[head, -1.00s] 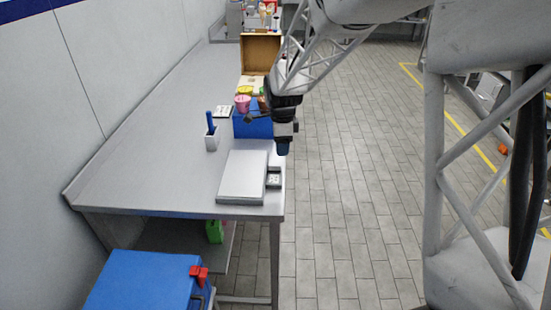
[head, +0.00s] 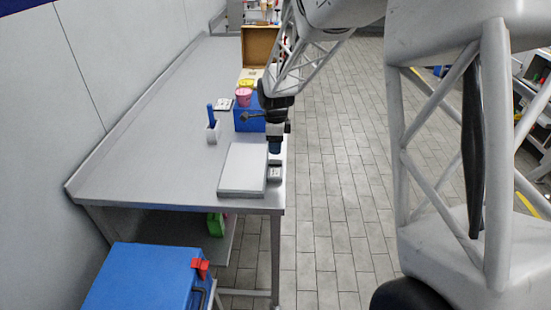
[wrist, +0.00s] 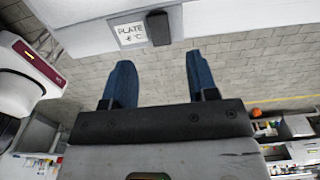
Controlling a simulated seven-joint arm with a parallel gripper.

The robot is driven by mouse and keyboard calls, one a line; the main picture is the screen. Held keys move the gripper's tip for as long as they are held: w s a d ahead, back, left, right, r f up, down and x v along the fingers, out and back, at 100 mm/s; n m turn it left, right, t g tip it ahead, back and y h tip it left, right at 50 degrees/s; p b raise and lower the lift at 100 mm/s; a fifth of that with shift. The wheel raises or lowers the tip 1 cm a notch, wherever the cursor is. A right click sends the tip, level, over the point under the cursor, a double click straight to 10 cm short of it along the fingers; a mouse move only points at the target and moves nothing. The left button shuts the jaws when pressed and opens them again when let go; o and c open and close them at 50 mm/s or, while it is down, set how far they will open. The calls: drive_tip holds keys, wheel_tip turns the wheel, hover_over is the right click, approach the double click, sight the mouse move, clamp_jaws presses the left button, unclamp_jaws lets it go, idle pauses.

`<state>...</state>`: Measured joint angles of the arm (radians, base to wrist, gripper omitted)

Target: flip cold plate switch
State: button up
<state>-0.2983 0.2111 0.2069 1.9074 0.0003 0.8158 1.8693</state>
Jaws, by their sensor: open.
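The cold plate (head: 243,168) is a flat, pale grey slab near the front right corner of the steel bench. A small control box (head: 274,174) sits at its right side. In the wrist view, a white label (wrist: 130,33) reads "PLATE" and "°C", and a dark switch (wrist: 158,27) is beside it. My gripper (head: 275,149) hangs close to the control box, near the bench's right edge. In the wrist view my gripper (wrist: 161,78) has its two blue fingers apart with nothing between them. The switch appears just beyond the fingertips, and I see no contact. Which way the switch is tipped cannot be told.
Behind my gripper stand a blue box (head: 248,122) with pink and yellow cups and an open cardboard box (head: 260,45). A white holder (head: 213,133) with a blue item stands left. A blue cooler (head: 145,285) is in front. The bench's left side is clear.

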sight(275, 162)
drive_tip(key=shift+f, duration=3.2)
drive_tip(key=c, duration=0.9)
drive_tip(key=shift+a+h, duration=0.1)
drive_tip(key=shift+h, duration=0.3)
drive_tip(key=shift+a+h, duration=0.1)
drive_tip(key=shift+h, duration=0.4)
drive_tip(key=o, duration=0.9)
